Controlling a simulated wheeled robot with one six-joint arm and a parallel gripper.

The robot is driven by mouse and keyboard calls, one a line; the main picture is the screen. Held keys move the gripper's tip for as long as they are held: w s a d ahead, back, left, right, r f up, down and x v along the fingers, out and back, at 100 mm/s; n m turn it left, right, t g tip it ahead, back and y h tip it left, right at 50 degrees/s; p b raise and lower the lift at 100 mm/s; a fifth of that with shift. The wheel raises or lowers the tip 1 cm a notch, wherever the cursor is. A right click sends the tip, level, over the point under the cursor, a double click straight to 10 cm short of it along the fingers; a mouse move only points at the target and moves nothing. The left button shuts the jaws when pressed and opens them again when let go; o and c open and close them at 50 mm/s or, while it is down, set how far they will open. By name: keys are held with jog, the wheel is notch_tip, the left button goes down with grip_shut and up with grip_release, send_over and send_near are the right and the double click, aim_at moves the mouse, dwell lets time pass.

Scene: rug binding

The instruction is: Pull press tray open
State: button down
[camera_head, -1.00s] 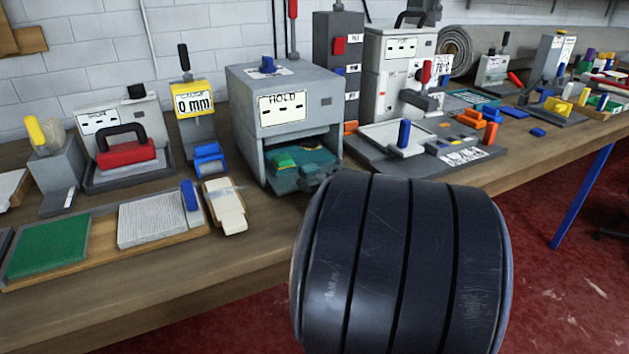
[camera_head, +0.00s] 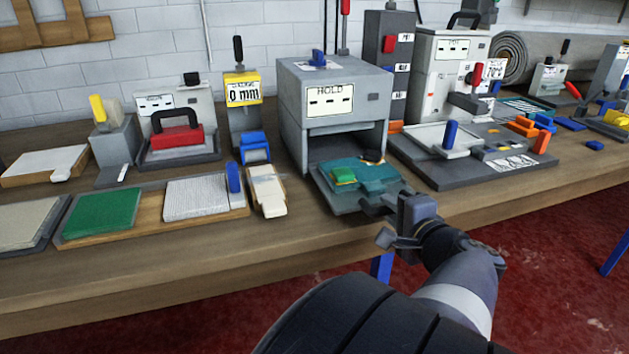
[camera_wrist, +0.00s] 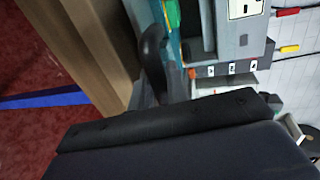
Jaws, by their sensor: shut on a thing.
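The grey press (camera_head: 328,92) with a "HOLD" label stands on the bench in the head view. Its tray (camera_head: 345,203) sticks out of the front opening toward the bench's front edge. A teal piece with a green block (camera_head: 343,176) lies on the tray. My gripper (camera_head: 388,208) is at the tray's front right edge, shut on what looks like the tray's front handle; the fingertips and the grip are small and partly hidden. In the wrist view the press (camera_wrist: 242,25) shows at the top right, and a dark curved part stands near the bench edge.
The wooden bench (camera_head: 150,275) has a clear strip along its front. A cream block (camera_head: 266,190) and a board with green and white pads (camera_head: 150,215) lie left of the press. A grey machine base (camera_head: 465,165) with a blue knob stands close on the right.

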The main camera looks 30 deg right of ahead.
jog(key=c, duration=1.4)
grip_release()
jog(key=shift+c, duration=0.2)
jog(key=p+v, duration=0.1)
jog(key=v, duration=0.9)
jog(key=shift+s, duration=0.4)
jog(key=shift+w, duration=0.15)
jog(key=shift+b+x, duration=0.5)
jog(key=shift+x, duration=4.75)
